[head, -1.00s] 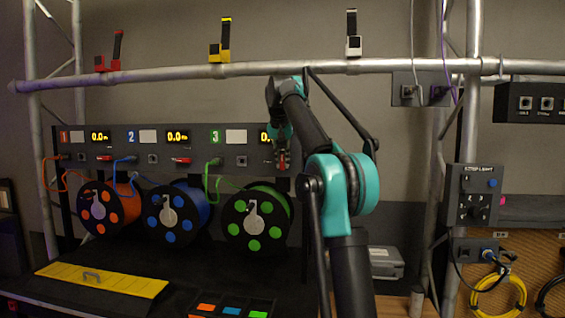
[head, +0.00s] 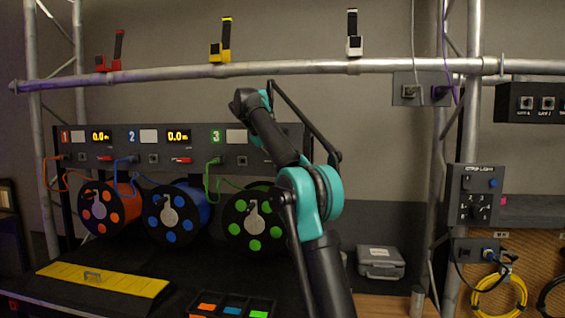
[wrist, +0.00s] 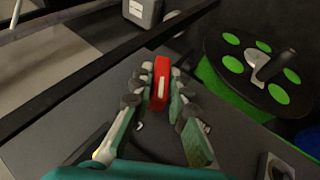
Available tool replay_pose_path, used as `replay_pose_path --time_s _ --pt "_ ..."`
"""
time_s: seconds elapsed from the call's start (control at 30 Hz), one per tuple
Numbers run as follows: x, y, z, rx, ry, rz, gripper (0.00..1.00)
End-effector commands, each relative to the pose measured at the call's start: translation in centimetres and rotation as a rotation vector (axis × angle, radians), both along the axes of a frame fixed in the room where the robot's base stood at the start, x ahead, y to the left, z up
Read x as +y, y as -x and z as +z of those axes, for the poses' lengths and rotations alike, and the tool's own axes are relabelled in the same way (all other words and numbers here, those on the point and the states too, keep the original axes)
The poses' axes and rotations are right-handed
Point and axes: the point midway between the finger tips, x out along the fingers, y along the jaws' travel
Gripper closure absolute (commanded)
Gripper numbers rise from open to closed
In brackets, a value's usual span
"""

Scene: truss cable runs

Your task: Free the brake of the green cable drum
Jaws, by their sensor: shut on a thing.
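The green cable drum (head: 257,219) hangs under panel section 3, black with green discs; it also shows at the upper right of the wrist view (wrist: 232,66). In the wrist view, my gripper (wrist: 160,92) is shut on a red lever with a white stripe (wrist: 161,80), which stands out from the dark panel face beside the green drum. In the head view my own arm hides my gripper, this lever and the section 3 display. A green cable (head: 211,175) runs from a socket on the panel (head: 140,139) toward the drum.
Orange (head: 101,208) and blue (head: 172,214) drums hang to the left, with red levers above them. A yellow cover (head: 101,280) and a tray of coloured pieces (head: 232,306) lie in front. A grey case (head: 380,262) stands at right. A truss tube (head: 300,68) crosses above.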

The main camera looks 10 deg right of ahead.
Motion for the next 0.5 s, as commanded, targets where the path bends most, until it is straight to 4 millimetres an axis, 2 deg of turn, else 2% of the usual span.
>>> replay_pose_path --time_s 0.5 --pt "0.47 -0.14 -0.49 0.151 0.466 0.0 1.0"
